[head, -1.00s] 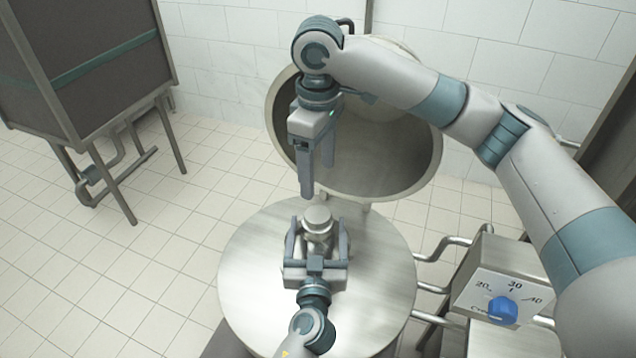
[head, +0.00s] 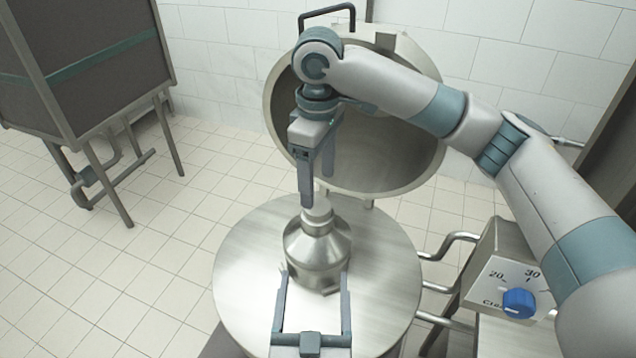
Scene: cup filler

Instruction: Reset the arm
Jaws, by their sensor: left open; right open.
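My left gripper (head: 315,285) is the lower one, over the near part of the round metal table top (head: 390,270).
A large metal bowl-shaped lid (head: 420,150) stands tilted behind the table. A control box with a blue knob (head: 519,303) and metal pipes (head: 455,237) are at the right. A dark cabinet on legs (head: 90,60) is at the left. The tiled floor between is clear.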

